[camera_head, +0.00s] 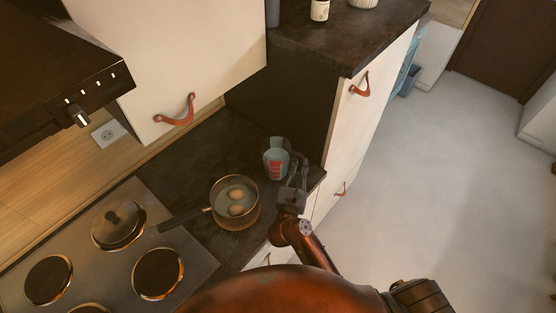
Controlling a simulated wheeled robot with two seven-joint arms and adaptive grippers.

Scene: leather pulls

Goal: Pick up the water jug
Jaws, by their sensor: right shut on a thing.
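The water jug (275,163) is a small grey-blue measuring jug with red markings. It is at the right end of the dark countertop, near the corner by the tall cabinet. My right gripper (284,168) is at the jug's right side and is shut on it. The fingers partly hide that side of the jug. I cannot tell whether the jug's base touches the counter. My left gripper is not in view.
A pot (235,203) with two eggs stands just left of the jug, its handle pointing left. The tall cabinet (300,98) rises behind the jug. Open floor (430,200) is at right.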

